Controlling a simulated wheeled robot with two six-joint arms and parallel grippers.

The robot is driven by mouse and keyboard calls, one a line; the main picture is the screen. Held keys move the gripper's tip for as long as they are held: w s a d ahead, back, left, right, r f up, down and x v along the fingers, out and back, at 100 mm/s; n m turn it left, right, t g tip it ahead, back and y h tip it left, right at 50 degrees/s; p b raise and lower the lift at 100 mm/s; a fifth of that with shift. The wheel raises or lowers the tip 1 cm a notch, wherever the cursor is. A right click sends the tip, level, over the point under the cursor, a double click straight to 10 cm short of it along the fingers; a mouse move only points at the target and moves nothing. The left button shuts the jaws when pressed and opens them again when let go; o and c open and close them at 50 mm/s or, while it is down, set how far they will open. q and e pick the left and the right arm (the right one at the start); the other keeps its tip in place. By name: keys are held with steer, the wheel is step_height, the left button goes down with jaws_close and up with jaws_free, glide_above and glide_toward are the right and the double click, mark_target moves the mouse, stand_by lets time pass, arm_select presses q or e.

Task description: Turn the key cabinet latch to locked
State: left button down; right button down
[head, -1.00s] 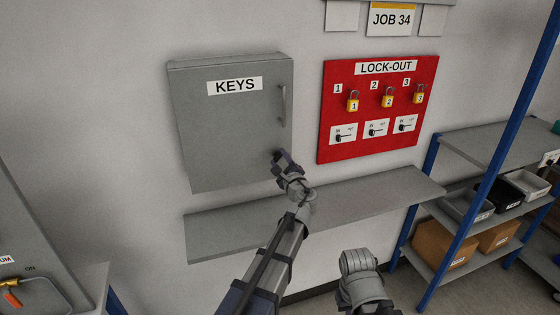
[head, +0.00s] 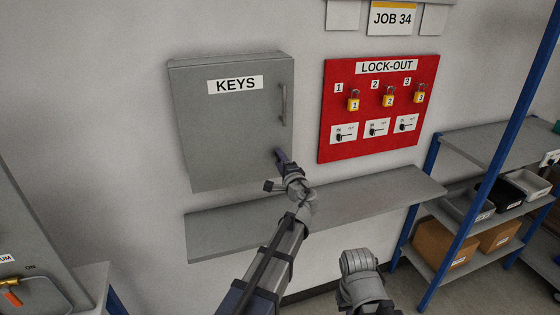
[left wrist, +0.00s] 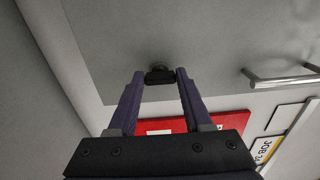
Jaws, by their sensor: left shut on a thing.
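The grey key cabinet (head: 225,130), labelled KEYS, hangs shut on the wall. Its small dark latch (left wrist: 160,75) shows in the left wrist view between my left fingertips, low on the door's handle side. My left gripper (head: 280,155) is at the door's lower right edge in the head view, shut on the latch; it also shows in the left wrist view (left wrist: 160,82). In the head view the fingers hide the latch, and I cannot read its setting.
The door's bar handle (head: 284,104) is above the latch. A grey shelf (head: 370,197) runs below the cabinet. A red lock-out board (head: 335,115) with yellow padlocks hangs to the right. A blue-posted rack (head: 475,150) with bins stands further right.

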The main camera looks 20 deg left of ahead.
stand_by(0.4)
arm_select(q)
steer(key=shift+c, duration=1.6)
jaws_free()
steer(key=v, duration=0.8)
